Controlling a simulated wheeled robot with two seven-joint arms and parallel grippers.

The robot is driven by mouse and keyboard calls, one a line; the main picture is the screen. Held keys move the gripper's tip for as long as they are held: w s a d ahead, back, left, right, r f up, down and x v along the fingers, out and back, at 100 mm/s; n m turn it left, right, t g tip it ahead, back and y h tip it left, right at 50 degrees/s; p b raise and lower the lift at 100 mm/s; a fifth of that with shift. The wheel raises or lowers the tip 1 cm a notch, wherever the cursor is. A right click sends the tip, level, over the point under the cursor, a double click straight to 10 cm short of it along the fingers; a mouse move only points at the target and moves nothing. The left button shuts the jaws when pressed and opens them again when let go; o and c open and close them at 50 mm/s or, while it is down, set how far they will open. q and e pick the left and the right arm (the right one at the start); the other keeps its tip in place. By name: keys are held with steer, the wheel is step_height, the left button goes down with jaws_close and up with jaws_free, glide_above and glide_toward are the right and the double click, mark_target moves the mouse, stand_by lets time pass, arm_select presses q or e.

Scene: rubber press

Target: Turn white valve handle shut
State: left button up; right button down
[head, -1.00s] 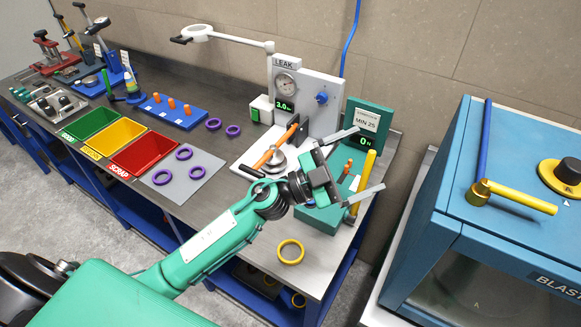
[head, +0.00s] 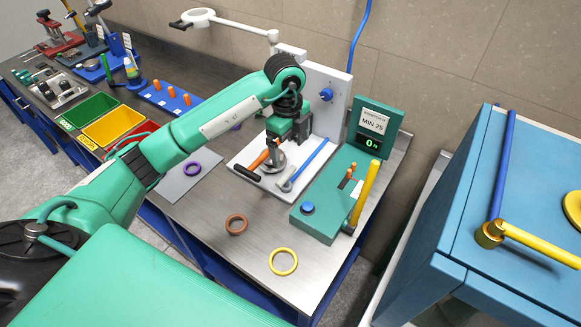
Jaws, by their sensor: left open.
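The leak test stand has a white upright panel (head: 336,112) with a blue knob (head: 326,94) and a white base plate (head: 256,186). An orange-handled lever (head: 259,159) and a blue rod (head: 311,160) lie low over the base beside a round metal fixture (head: 272,164). My left gripper (head: 284,138) is open, in front of the panel and above the metal fixture. It hides the gauge and display; whether it touches anything is unclear. My right gripper is out of view.
A green tester (head: 316,211) with a yellow bar (head: 364,194) stands just right of the base. A brown ring (head: 237,224) and a yellow ring (head: 283,262) lie on the bare bench front. A blue blast cabinet (head: 468,205) stands at the right.

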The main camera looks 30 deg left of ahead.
mark_target(286, 174)
arm_select(q)
steer(key=shift+n+y, duration=0.3)
steer(key=shift+y, duration=0.1)
steer(key=f+p, duration=0.1)
steer(key=f, duration=0.3)
steer(key=a+f+p, duration=0.1)
steer(key=f+p, duration=0.1)
steer(key=f, duration=0.2)
steer(key=f+p, duration=0.1)
steer(key=f, duration=0.3)
steer(key=shift+w+a+p, duration=0.1)
steer(key=shift+a+p, duration=0.25)
steer(key=shift+p, duration=0.05)
steer(key=shift+f, duration=0.6)
steer(key=c, duration=1)
